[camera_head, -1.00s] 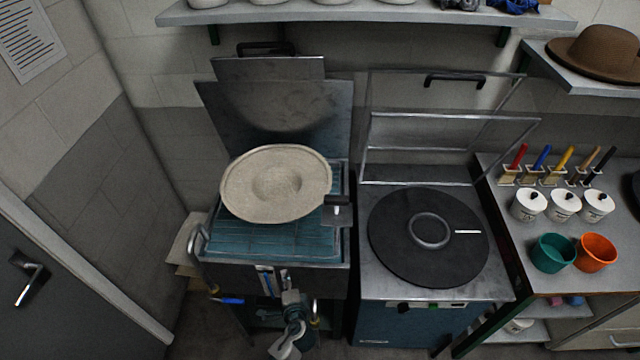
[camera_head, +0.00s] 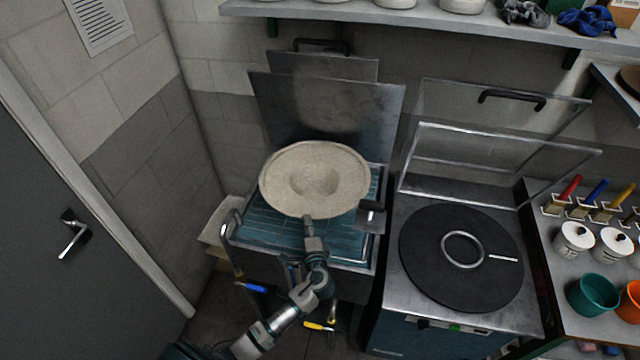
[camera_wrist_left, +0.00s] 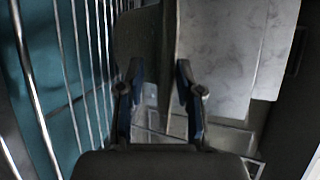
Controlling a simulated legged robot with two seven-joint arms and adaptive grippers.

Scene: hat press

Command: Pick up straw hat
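The straw hat (camera_head: 314,179) is pale beige with a wide round brim and a hollow in its middle. In the head view it sits over the teal rack of the left press (camera_head: 262,231). My left gripper (camera_head: 308,222) reaches up from below to the hat's front brim. In the left wrist view, my left gripper's two fingers (camera_wrist_left: 158,88) stand apart. A thin edge, apparently the hat brim (camera_wrist_left: 169,60), runs between them, nearer the right finger. The fingers do not look closed on it. My right gripper is not in view.
The left press's raised metal lid (camera_head: 325,112) stands behind the hat. A dark handle (camera_head: 371,212) is close to its right. A second press with a round black plate (camera_head: 460,258) is to the right. A shelf (camera_head: 430,18) runs above, and a grey door (camera_head: 60,240) is at left.

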